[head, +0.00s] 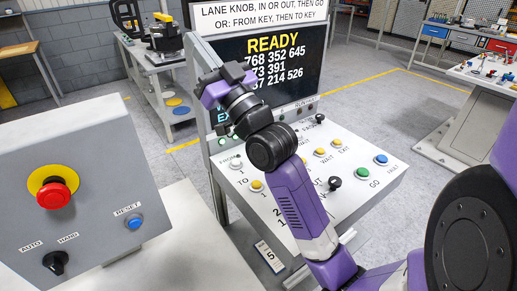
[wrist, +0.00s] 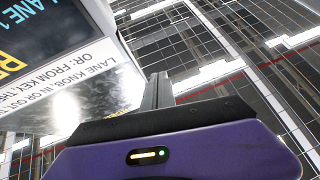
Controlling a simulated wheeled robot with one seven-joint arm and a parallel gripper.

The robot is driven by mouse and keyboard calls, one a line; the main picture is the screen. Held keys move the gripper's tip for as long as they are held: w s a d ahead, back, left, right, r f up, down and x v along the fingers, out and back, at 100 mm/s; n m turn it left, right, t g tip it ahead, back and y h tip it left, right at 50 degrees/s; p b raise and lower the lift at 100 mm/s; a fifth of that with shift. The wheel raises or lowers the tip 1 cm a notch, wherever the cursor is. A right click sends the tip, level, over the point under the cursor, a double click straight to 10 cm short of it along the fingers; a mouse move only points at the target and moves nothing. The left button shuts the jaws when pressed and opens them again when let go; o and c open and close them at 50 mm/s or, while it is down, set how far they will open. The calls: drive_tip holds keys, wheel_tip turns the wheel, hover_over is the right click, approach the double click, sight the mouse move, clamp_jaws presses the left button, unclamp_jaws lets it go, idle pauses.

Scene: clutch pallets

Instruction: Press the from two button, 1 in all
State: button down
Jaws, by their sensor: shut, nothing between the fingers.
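The sloping control panel (head: 340,205) has white, yellow, green and blue buttons and black knobs. A FROM label is by a white button (head: 236,163) at its left. A yellow button (head: 256,186) is near the TO label. My arm crosses the panel and hides part of it, and I cannot make out which button is from two. My gripper (head: 208,70) is raised above the panel's left back side, clear of the buttons. In the wrist view its fingers (wrist: 158,92) are shut and empty, with the sign and ceiling beyond.
The screen (head: 270,65) reads READY above rows of numbers, under a lane-knob sign (head: 262,15); my gripper is near its left edge. A grey box (head: 90,180) with a red stop button (head: 53,195) stands at front left. A workbench (head: 480,85) is at right. Open floor lies behind.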

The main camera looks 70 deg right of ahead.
drive_tip(key=w+d+f+n+g+y+p, duration=0.1)
drive_tip(key=d+f+n+g+y, duration=0.15)
drive_tip(key=d+n, duration=0.2)
drive_tip(key=w+d+f+n+g+y+p, duration=0.1)
drive_tip(key=d+f+n+g+y+p, duration=0.1)
drive_tip(key=d+n+g, duration=0.3)
drive_tip(key=s+d+f+g, duration=0.3)
drive_tip(key=s+f, duration=0.1)
drive_tip(key=f, duration=0.5)
drive_tip(key=s+d+f+g, duration=0.2)
drive_tip(key=s+f+g, duration=0.2)
drive_tip(key=f, duration=0.5)
drive_tip(key=shift+s+d+y, duration=0.4)
drive_tip(key=shift+s+y, duration=0.05)
drive_tip(key=shift+s, duration=0.2)
drive_tip(key=shift+m+g, duration=0.25)
drive_tip(key=shift+f+b, duration=3.05)
drive_tip(key=shift+f, duration=1.35)
drive_tip(key=shift+f, duration=0.15)
drive_tip(key=shift+f+b, duration=0.3)
drive_tip(key=shift+b, duration=0.1)
